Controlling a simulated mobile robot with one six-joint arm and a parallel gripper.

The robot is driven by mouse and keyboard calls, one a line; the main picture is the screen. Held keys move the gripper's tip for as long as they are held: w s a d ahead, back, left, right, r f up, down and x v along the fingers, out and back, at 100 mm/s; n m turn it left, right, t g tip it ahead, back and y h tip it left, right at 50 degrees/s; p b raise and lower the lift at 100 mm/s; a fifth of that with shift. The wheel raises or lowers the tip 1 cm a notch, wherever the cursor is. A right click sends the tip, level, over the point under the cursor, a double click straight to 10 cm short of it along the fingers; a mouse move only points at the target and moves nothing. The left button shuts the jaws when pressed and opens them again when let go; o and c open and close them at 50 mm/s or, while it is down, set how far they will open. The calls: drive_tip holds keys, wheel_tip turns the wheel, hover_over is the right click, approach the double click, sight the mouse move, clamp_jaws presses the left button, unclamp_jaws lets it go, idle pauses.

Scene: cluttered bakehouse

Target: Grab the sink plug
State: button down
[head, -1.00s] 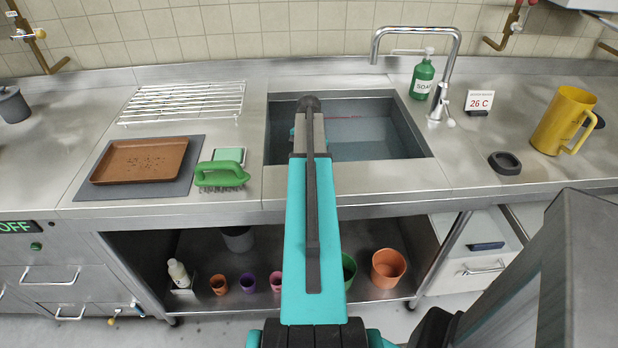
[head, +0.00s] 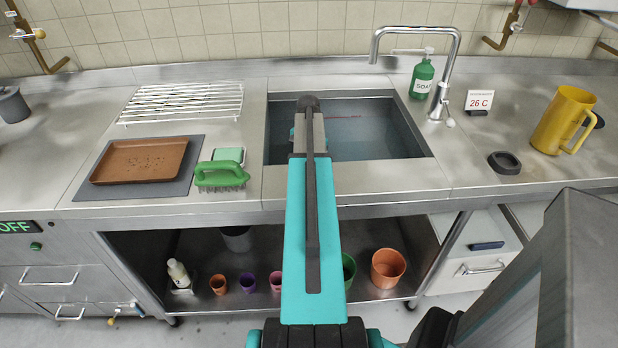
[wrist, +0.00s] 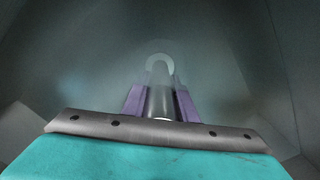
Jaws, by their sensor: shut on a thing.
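My gripper (wrist: 160,92) is down inside the sink basin (head: 418,135), in murky water. In the wrist view its two purple fingers are closed on a grey, rounded upright piece, which I take to be the sink plug (wrist: 160,104). A pale ring-like arc shows just beyond it. Haze blurs the plug's outline, and I cannot tell whether it sits in the drain or is clear of it. In the head view my arm hides the gripper and the plug.
The tap (head: 440,80) and green soap bottle (head: 422,80) stand behind the basin's right side. A green brush (head: 222,176), brown tray (head: 140,160) and wire rack (head: 182,102) lie left. A yellow jug (head: 562,122) stands right. Basin walls surround my gripper closely.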

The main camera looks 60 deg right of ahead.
drive_tip(key=shift+r, duration=0.1)
drive_tip(key=shift+r+b, duration=0.5)
drive_tip(key=shift+r, duration=4.45)
